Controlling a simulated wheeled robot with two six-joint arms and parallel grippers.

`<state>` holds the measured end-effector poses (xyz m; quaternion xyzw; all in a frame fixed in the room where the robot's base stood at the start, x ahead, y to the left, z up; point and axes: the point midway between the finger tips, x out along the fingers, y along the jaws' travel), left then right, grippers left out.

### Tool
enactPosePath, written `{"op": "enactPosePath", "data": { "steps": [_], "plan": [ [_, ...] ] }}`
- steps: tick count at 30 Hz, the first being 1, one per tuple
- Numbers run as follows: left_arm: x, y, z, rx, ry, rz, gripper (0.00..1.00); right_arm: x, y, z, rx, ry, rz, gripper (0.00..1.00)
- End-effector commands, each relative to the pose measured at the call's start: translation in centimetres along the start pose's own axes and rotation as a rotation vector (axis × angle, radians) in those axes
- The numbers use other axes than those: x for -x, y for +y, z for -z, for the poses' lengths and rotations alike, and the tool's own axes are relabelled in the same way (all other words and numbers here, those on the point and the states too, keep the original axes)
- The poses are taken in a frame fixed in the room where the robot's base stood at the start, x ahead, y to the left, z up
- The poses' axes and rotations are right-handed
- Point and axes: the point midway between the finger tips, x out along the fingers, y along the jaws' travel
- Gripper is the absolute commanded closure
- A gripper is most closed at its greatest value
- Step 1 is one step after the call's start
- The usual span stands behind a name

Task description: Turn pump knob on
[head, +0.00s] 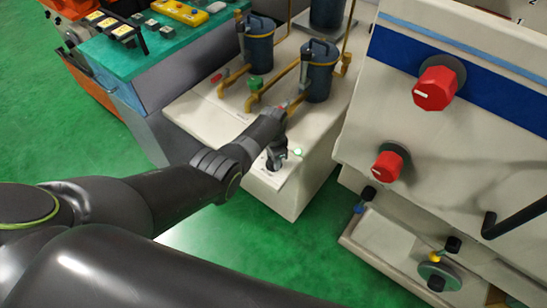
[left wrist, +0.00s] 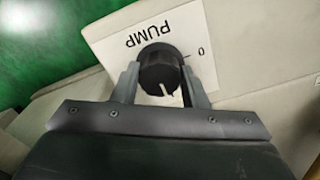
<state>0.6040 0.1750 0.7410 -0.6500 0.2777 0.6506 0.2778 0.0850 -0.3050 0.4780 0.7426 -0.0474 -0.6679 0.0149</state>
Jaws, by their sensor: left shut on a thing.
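The pump knob (left wrist: 159,66) is black and round, with a white pointer line. It sits on a white label plate (left wrist: 115,42) that reads PUMP, with a 0 mark to the knob's right in the left wrist view. The pointer line is toward the bottom of that picture, away from the 0. My left gripper (left wrist: 161,84) has one finger on each side of the knob and is shut on it. In the head view the left gripper (head: 278,153) is at the front of the cream pump cabinet (head: 295,190), mostly hiding the knob. My right gripper is not in view.
Dark filter canisters (head: 318,75) and brass pipes stand on the cabinet. At right, a machine panel carries two red knobs (head: 435,88), (head: 387,166). A teal bench (head: 150,50) is at left. Green floor is open between.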

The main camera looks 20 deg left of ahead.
Motion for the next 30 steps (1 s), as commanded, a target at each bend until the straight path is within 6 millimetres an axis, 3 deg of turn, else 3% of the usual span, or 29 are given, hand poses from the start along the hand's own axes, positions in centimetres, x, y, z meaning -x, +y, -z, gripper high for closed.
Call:
{"op": "enactPosePath", "data": {
  "steps": [17, 18, 22, 30],
  "plan": [
    [0.06, -0.03, 0.08, -0.03, 0.002, 0.001, 0.83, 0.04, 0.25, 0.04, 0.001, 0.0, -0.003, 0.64],
    [0.06, -0.03, 0.08, -0.03, 0.002, 0.001, 0.55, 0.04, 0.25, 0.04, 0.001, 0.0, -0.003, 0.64],
    [0.05, -0.02, 0.07, -0.029, 0.002, 0.001, 0.39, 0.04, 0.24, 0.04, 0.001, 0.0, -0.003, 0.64],
    [0.07, 0.0, 0.04, -0.028, 0.001, 0.0, 0.39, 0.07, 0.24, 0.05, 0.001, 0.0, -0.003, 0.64]
  ]
}}
